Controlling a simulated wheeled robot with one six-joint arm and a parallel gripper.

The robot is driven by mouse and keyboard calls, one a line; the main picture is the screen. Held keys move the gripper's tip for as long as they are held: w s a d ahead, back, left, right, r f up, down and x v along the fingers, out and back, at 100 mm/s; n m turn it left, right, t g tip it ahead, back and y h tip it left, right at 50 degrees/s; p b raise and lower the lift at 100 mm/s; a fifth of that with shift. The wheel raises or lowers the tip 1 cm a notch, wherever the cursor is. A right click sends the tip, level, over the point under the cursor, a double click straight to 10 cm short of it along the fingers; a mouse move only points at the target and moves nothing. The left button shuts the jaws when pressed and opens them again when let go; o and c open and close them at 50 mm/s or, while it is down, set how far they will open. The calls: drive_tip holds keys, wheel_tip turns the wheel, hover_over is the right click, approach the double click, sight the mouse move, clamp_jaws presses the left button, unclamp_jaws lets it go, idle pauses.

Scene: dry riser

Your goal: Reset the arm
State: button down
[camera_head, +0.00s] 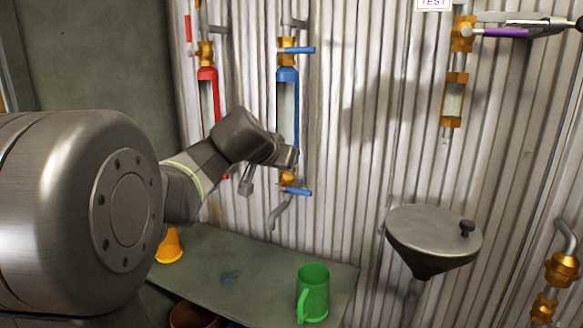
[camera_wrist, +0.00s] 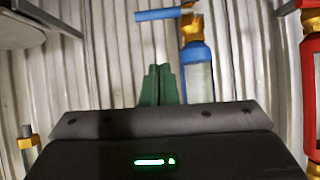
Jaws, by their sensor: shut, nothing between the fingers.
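My gripper (camera_head: 264,160) is at the end of my outstretched arm, in front of the wall near the blue-capped sight tube. In the wrist view, which looks upside down, its greenish fingers (camera_wrist: 159,84) are together with nothing between them. The blue tube (camera_head: 287,110) is just beyond them and also shows in the wrist view (camera_wrist: 196,75). Its lower valve has a blue handle (camera_head: 298,191), seen near the top of the wrist view (camera_wrist: 160,14). I cannot see the fingers touching anything. My arm hides part of the wall in the head view.
A red tube (camera_head: 207,75) is on the wall to the left. A green mug (camera_head: 313,292) and an orange cup (camera_head: 169,246) stand on the grey shelf (camera_head: 255,270) below. A metal funnel (camera_head: 430,230) is at right, under a purple-handled valve (camera_head: 505,33).

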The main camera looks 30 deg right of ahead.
drive_tip(key=shift+v, duration=1.2)
drive_tip(key=shift+f, duration=0.15)
drive_tip(key=s+a+f+b+x, duration=0.1)
drive_tip(key=b+x, duration=0.3)
drive_tip(key=x, duration=0.8)
drive_tip(key=shift+d+f, duration=0.25)
drive_tip(key=shift+f, duration=0.55)
drive_tip(key=shift+w+r, duration=0.1)
drive_tip(key=shift+r, duration=0.05)
